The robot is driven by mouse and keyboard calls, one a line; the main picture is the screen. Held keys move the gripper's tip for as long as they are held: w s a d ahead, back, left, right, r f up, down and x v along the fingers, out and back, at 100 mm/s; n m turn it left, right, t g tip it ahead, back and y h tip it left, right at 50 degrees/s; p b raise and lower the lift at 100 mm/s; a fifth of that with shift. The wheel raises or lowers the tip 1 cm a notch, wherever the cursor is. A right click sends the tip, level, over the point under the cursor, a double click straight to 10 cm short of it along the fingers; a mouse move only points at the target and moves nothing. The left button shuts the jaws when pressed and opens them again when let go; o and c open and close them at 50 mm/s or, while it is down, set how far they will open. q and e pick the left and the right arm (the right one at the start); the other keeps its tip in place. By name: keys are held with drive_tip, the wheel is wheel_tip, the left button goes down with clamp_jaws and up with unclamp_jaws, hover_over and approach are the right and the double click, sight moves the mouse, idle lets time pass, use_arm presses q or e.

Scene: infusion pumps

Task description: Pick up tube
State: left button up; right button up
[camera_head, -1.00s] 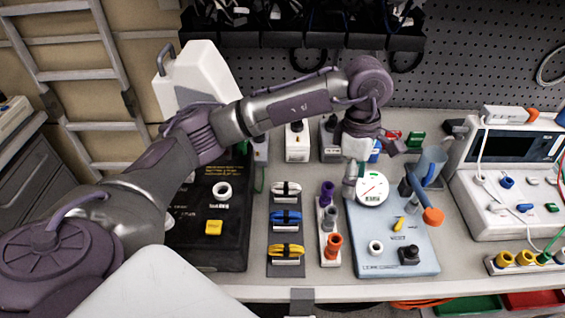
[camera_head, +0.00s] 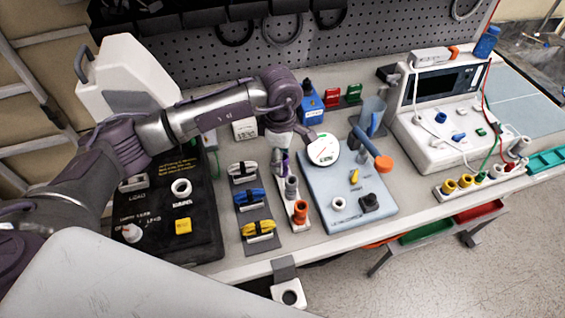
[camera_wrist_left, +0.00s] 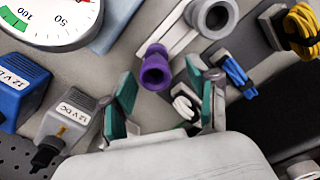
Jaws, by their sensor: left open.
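A white rack (camera_head: 299,227) holds a purple tube (camera_head: 285,166), a grey tube (camera_head: 291,188) and an orange tube (camera_head: 300,212). My left gripper (camera_head: 281,153) is at the back end of the rack, over the purple tube and partly hiding it. In the left wrist view my left gripper (camera_wrist_left: 160,82) is open, its green-padded fingers apart. The purple tube (camera_wrist_left: 155,68) shows between the fingertips with space on both sides. The grey tube (camera_wrist_left: 214,15) is beyond it. My right gripper is not in view.
A pale blue panel (camera_head: 365,217) with a round gauge (camera_head: 323,149) stands right of the rack. Tied white, blue and yellow cables (camera_head: 258,229) lie to the left, beside a black panel (camera_head: 200,240). A blue box (camera_head: 310,105) stands behind. The bench front edge is close.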

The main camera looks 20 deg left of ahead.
use_arm(q)
wheel_tip(320, 180, down, 2)
drive_tip(key=shift+w+f+p, duration=0.15)
drive_tip(key=shift+f+p, duration=0.05)
drive_tip(key=shift+p, duration=0.2)
drive_tip(key=shift+f, duration=0.55)
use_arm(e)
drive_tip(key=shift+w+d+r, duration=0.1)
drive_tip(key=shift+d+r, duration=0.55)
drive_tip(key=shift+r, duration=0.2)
use_arm(q)
drive_tip(key=c, duration=1.1)
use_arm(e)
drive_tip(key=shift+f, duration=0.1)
